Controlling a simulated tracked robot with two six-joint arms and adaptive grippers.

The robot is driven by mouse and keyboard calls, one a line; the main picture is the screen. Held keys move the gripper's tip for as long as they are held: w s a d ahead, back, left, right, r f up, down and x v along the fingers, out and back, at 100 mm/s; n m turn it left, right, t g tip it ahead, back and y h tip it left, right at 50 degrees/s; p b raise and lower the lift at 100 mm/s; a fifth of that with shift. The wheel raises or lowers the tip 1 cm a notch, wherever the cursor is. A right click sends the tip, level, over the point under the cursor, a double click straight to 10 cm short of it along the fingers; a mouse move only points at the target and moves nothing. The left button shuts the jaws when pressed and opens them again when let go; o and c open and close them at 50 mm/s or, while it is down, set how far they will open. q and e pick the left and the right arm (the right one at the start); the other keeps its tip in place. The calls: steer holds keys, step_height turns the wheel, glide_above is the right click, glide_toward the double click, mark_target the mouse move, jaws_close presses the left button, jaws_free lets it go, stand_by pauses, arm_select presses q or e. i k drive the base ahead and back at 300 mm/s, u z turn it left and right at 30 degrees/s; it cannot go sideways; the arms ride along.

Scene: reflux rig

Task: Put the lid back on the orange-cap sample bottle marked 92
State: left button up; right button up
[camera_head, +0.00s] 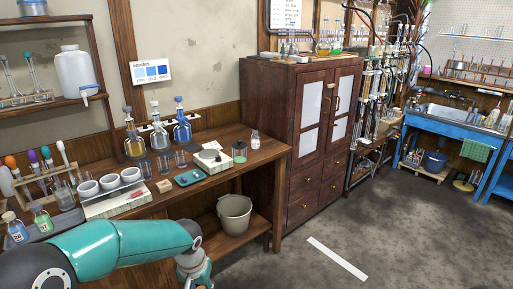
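I cannot make out a bottle marked 92 or a loose orange lid in this view. At the far left of the wooden bench stand two small labelled bottles, a blue one (17,229) and a green one (41,218); their numbers are too small to read surely. A small clear bottle (255,140) and a small jar with green contents (239,153) stand near the bench's right end. My teal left arm crosses the bottom left; its gripper is out of the picture. My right gripper is also not in view.
The bench (232,133) carries a rack of droppers, white cups (88,190), a teal tray (190,177) and stoppered flasks (182,128). A bucket (235,215) sits on its lower shelf. A wooden cabinet (283,110) stands right. The floor right of my arm is clear.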

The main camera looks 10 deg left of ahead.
mark_target(255, 139)
steer(key=z, duration=0.2)
steer(key=i, duration=1.55)
steer(key=u, duration=0.6)
